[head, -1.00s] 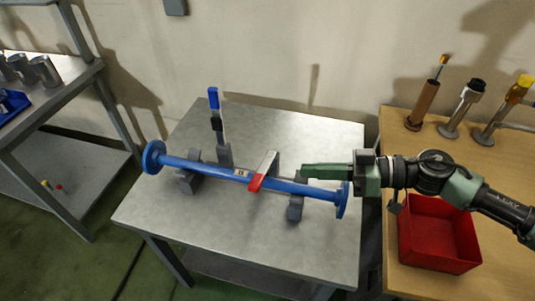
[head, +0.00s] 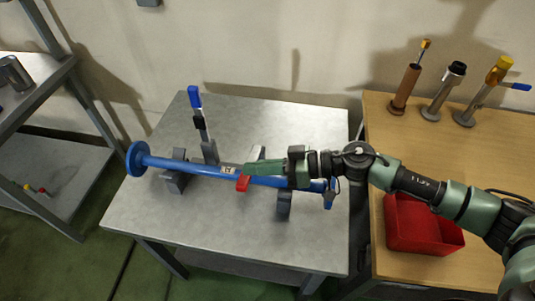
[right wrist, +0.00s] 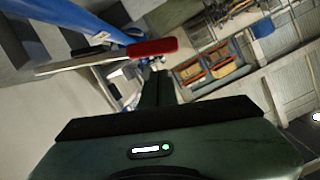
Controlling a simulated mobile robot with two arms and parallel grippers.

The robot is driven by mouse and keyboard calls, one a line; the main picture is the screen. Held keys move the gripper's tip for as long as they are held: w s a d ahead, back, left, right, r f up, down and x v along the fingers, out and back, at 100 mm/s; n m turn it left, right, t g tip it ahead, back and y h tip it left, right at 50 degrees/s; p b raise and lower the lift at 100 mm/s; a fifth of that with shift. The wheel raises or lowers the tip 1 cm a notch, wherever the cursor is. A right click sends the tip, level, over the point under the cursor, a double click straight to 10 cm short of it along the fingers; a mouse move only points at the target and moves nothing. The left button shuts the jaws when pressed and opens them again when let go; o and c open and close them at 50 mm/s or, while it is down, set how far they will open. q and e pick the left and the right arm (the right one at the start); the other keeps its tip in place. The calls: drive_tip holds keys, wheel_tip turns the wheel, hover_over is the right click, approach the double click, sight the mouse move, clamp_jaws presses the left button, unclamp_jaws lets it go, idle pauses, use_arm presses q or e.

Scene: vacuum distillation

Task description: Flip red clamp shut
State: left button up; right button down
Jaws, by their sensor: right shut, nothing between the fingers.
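The red clamp's handle (head: 242,185) lies low across the blue pipe, with its tip at the pipe's near side. Its metal arm is partly hidden by my right gripper in the head view. My right gripper (head: 248,167) is shut and empty, its fingertips pointing left just above and behind the red handle. In the right wrist view, the red handle (right wrist: 153,47) lies just beyond my shut fingers (right wrist: 157,85); I cannot tell whether they touch. The blue pipe (head: 187,164) rests on two grey supports. My left gripper is not in view.
A second clamp with a blue handle (head: 195,97) stands upright by the pipe's left support. The grey table (head: 215,225) is bare in front. On the wooden table at right are a red bin (head: 425,240) and several upright tools. A metal shelf (head: 45,90) stands at left.

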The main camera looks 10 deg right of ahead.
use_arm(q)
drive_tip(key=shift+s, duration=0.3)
use_arm(e)
drive_tip(key=shift+s+f, duration=0.35)
drive_tip(key=shift+f, duration=0.4)
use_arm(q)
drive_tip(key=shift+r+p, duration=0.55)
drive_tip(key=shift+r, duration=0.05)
use_arm(e)
wheel_tip(320, 180, down, 6)
drive_tip(key=s+n+t, duration=0.1)
drive_tip(key=s+n, duration=0.1)
drive_tip(key=shift+a, duration=0.3)
drive_tip(key=shift+s+f, duration=0.1)
drive_tip(key=shift+f, duration=0.05)
